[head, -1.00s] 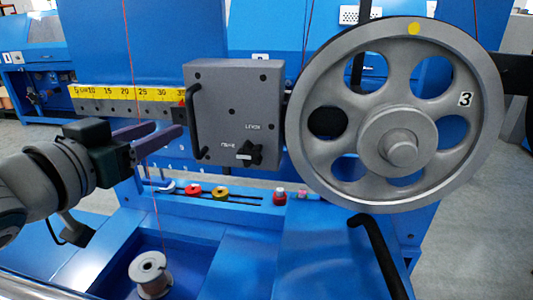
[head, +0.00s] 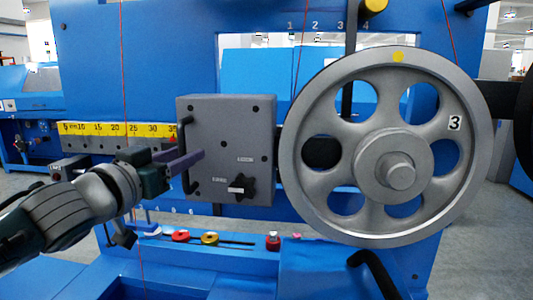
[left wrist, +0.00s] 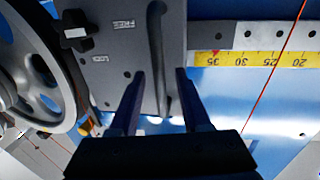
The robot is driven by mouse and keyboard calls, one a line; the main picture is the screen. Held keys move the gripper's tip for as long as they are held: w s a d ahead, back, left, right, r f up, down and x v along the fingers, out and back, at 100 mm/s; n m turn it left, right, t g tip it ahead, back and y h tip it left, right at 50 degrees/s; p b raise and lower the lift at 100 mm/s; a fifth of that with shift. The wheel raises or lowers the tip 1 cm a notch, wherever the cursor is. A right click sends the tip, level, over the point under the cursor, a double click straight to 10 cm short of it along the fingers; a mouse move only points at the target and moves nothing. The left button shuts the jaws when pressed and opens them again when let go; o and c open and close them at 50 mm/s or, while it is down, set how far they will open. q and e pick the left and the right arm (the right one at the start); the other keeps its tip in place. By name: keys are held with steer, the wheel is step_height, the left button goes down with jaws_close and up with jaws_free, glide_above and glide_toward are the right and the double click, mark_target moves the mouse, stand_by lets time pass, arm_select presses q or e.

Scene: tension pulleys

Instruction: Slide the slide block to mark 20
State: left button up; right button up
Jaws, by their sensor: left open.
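The slide block (head: 228,125) is a grey box with a black bar handle (head: 187,165) on its left side and a black knob (head: 241,187) low on its face. In the left wrist view, the slide block (left wrist: 110,60) bears FREE and LOCK labels by the knob (left wrist: 75,30). The yellow scale (head: 110,130) lies left of the block. The block's left edge stands near 35, where a red pointer (left wrist: 215,51) shows. My left gripper (head: 200,158) is open at the handle. In the left wrist view, the handle (left wrist: 158,60) stands between the fingertips, with gaps visible.
A large grey wheel (head: 398,172) marked 3 stands right of the block. A thin red wire (head: 125,70) hangs in front of the scale. A black bent lever (head: 372,268) stands below the wheel.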

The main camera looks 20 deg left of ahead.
arm_select(q)
steer(key=shift+w, duration=0.35)
steer(key=shift+c, duration=0.3)
jaws_close()
stand_by(1.0)
